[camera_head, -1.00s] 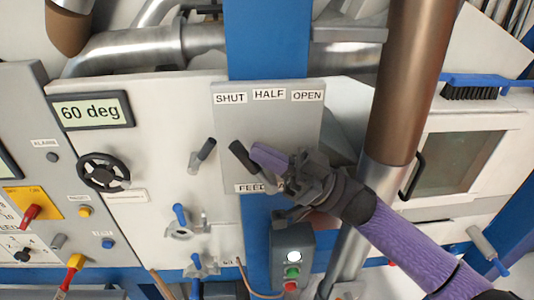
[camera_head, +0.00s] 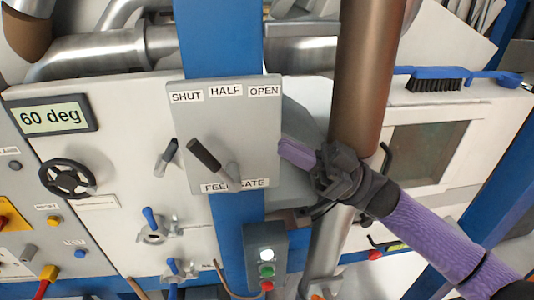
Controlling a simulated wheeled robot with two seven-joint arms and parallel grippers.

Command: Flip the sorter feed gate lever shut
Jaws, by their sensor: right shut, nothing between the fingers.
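The feed gate panel (camera_head: 262,120) is a grey plate marked SHUT, HALF and OPEN along its top and FEED GATE below. Its lever (camera_head: 204,154) has a black grip and a metal shaft rising from the lower middle. The lever leans up and left, toward the SHUT side. My right gripper (camera_head: 298,152) is shut and empty. In the picture its purple fingers are just right of the panel, apart from the lever. My left gripper is not in view.
A brown and steel pipe (camera_head: 367,80) stands behind my right gripper. Another black-gripped lever (camera_head: 167,157) is left of the panel. A button box (camera_head: 265,250) is below.

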